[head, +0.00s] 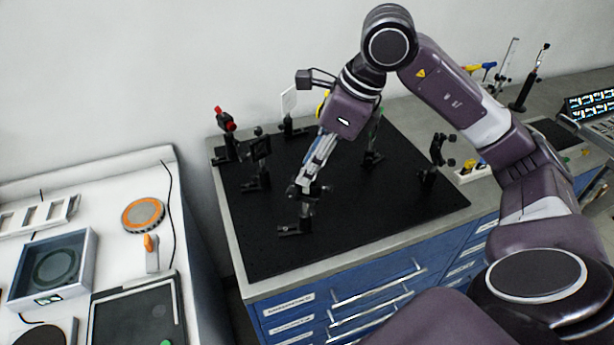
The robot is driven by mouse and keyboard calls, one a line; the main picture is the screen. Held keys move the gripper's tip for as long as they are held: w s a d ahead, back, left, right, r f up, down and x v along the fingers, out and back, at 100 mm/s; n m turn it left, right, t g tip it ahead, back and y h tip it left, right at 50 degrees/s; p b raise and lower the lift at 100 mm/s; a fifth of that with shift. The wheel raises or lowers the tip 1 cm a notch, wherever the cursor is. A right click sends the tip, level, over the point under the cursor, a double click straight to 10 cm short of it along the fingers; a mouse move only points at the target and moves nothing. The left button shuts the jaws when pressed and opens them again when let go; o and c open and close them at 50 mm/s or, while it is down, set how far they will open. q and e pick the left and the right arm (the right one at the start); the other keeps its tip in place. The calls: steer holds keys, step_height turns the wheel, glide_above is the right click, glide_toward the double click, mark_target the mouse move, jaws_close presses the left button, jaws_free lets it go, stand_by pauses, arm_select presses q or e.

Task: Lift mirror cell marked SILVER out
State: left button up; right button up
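My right gripper (309,183) reaches down from the upper right over the black breadboard (370,214). Its fingertips are at the top of a dark optic mount (303,207) standing near the board's front left on a post and foot. The fingers overlap the mount's head, so I cannot tell whether they are closed on it or only close to it. No SILVER marking is readable on any mount, so I cannot tell which one holds that mirror cell. My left gripper is not in view.
Other mounts stand on the board: a red-topped one (226,135), a dark one (260,160), a white card (289,101) and one at right (436,157). A white bench (110,200) with instruments is at left. Blue drawers (370,296) are below.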

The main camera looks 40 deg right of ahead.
steer(key=shift+w+a+f, duration=0.1)
steer(key=shift+f, duration=0.15)
steer(key=shift+c, duration=0.6)
jaws_close()
steer(key=shift+r, duration=0.15)
